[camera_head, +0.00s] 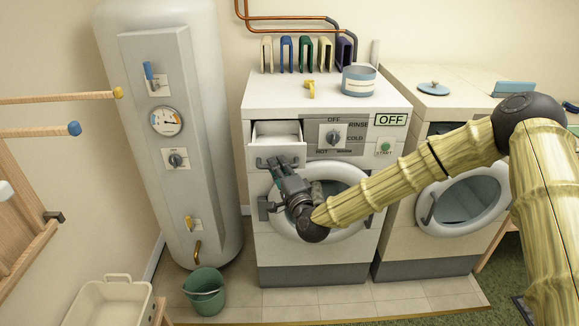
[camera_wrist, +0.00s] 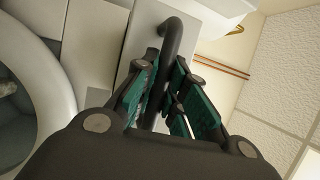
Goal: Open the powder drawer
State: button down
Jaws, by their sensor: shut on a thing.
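The powder drawer (camera_head: 264,151) is at the upper left of the front of the left washing machine (camera_head: 345,98). It is pulled out, and its pale inside shows behind its front. My gripper (camera_head: 279,165) is at the drawer front, shut on the dark drawer handle (camera_wrist: 172,40). In the wrist view, the teal-padded fingers of my gripper (camera_wrist: 168,98) are on both sides of the handle bar. In the head view, my gripper hides part of the handle and the drawer front's lower edge.
The round washer door (camera_head: 345,228) is below and right of the drawer. A blue-grey tub (camera_head: 359,80) and a yellow item (camera_head: 310,88) stand on top. A boiler (camera_head: 175,130) stands close on the left, with a green bucket (camera_head: 204,291) on the floor.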

jog(key=c, duration=1.7)
grip_release()
jog(key=v, duration=1.2)
jog(key=shift+f, duration=0.15)
jog(key=s+d+f+n+g+h, duration=0.1)
jog(key=s+f+n+g, duration=0.15)
jog(key=s+f, duration=0.5)
jog(key=s+d+f+n+g, duration=0.15)
jog(key=s+f+g, duration=0.25)
jog(key=f, duration=0.6)
jog(key=s+f+n+g+h, duration=0.1)
jog(key=s+f+n+g, duration=0.2)
jog(key=s+f, duration=0.45)
jog(key=s+d+f+n+g+h, duration=0.1)
jog(key=s+d+f+g+h, duration=0.1)
jog(key=s+d, duration=0.4)
jog(key=s+d+f+n+g+h, duration=0.2)
jog(key=s+d+f, duration=0.3)
jog(key=s, duration=0.4)
jog(key=s+d+f+n+g+h, duration=0.1)
jog(key=s+d+f+g+h, duration=0.1)
jog(key=s+d+f+g, duration=0.2)
jog(key=shift+s+d+f+n+g, duration=0.1)
jog(key=shift+s+d+n+g, duration=0.1)
jog(key=shift+s+d, duration=0.7)
jog(key=shift+s+d+f+n+g, duration=0.15)
jog(key=shift+s+d+n, duration=0.05)
jog(key=shift+s+d, duration=0.75)
